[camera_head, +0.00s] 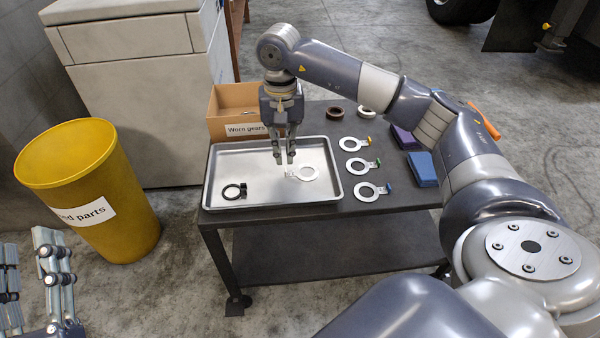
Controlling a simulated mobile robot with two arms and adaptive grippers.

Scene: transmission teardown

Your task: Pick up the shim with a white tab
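A pale ring shim (308,173) lies flat in the metal tray (226,155), right of the tray's middle. Its tab points left and looks white, though it is small and partly under my fingers. My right gripper (283,160) points down over the tray, its fingertips just above the tab end of this shim. A narrow gap shows between the fingertips, with nothing seen between them; contact with the tab cannot be told. My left gripper (28,247) is at the lower left, away from the table, with its fingers spread and empty.
A black ring (233,191) lies in the tray's left part. Shims with orange (352,144), green (357,167) and blue (370,191) tabs lie right of the tray. The "Worn gears" box (225,128) stands behind it. A yellow bin (130,215) stands left.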

